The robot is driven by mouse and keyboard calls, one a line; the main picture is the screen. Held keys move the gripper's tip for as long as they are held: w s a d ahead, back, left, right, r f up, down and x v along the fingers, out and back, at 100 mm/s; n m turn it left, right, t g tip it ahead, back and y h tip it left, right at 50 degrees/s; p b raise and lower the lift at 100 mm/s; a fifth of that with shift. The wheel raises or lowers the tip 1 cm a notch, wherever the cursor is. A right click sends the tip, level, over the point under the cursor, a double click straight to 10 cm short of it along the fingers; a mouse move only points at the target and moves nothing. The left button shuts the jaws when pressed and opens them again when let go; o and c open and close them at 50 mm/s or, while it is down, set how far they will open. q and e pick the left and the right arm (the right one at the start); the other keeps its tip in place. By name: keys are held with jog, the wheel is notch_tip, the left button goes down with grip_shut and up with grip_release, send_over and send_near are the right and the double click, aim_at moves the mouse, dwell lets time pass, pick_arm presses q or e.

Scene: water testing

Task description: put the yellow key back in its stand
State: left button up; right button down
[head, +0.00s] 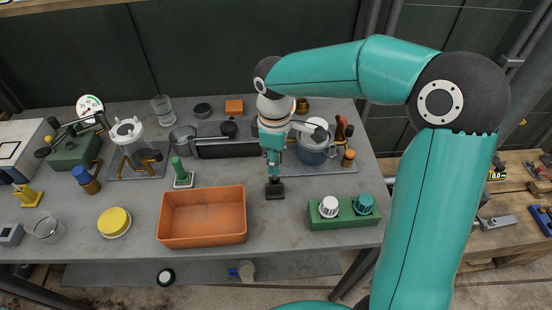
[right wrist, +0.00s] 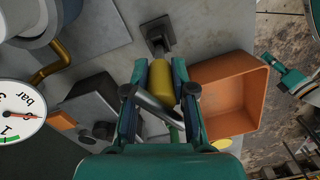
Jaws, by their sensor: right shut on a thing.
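The yellow key (right wrist: 161,84) is between the fingers of my right gripper (right wrist: 156,82), which is shut on it. In the head view my right gripper (head: 273,168) points down just above a small black stand (head: 275,190) on the grey bench. The fingers hide most of the key there. In the right wrist view the black stand (right wrist: 158,36) lies just beyond the key's end; whether they touch I cannot tell. A teal part, apparently my left gripper (right wrist: 287,76), shows at the right of the wrist view; its jaws are unclear.
An orange bin (head: 203,242) stands left of the stand, and a green box with two knobs (head: 345,222) stands to the right. Behind are a blue-grey pot (head: 314,155) and a black bar-shaped device (head: 225,150). Bare bench lies in front of the stand.

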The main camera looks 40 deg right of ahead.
aim_at(275, 180)
jog(key=shift+f, duration=0.15)
jog(key=shift+f+b, duration=1.8)
jog(key=shift+f, duration=0.35)
jog(key=c, duration=0.9)
grip_release()
notch_tip(275, 180, up, 12)
jog(key=shift+w+f, duration=0.1)
